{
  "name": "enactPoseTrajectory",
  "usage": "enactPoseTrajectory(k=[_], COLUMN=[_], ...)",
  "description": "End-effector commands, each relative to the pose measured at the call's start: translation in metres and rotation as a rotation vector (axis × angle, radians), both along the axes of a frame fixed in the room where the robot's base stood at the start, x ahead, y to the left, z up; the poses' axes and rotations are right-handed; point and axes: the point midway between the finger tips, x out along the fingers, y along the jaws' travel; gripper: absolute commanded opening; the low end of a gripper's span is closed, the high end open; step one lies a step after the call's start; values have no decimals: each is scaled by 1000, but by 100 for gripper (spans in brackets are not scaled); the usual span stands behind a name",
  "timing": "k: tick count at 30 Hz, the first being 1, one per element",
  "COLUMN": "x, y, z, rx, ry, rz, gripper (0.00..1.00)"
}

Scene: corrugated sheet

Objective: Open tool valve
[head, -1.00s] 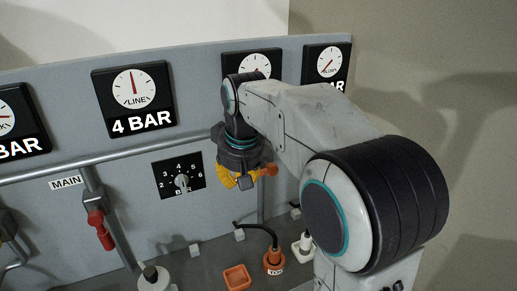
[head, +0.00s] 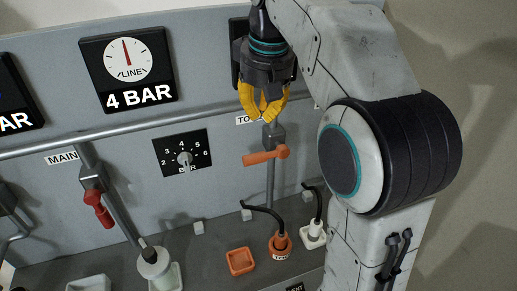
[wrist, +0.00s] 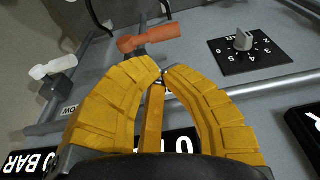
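The tool valve has an orange lever (head: 264,157) below a grey valve body on a vertical pipe. The lever lies nearly level, across the pipe, with its long end to the left. A label reading "TO..." beside it is partly covered. My gripper (head: 263,116) has yellow fingers and hangs just above the lever, apart from it. In the wrist view the orange lever (wrist: 150,37) lies beyond the fingertips (wrist: 162,76). The tips meet, and nothing shows between them.
A red MAIN lever (head: 97,207) hangs at left. A pressure dial (head: 183,155) sits between the pipes. The LINE gauge (head: 124,60) is above. An orange tray (head: 240,261) and hose fittings stand on the bench. A white lever (wrist: 53,66) shows in the wrist view.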

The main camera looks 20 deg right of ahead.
Motion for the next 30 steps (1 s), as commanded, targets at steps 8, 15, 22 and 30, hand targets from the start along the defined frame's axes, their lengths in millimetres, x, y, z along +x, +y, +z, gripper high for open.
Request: enactPoseTrajectory(k=[8, 15, 22, 30], x=[5, 11, 16, 20], y=[0, 0, 0, 0], z=[-32, -57, -80, -102], rx=[0, 0, 0, 0], ry=[3, 4, 4, 2], rz=[0, 0, 0, 0], gripper=[0, 0, 0, 0])
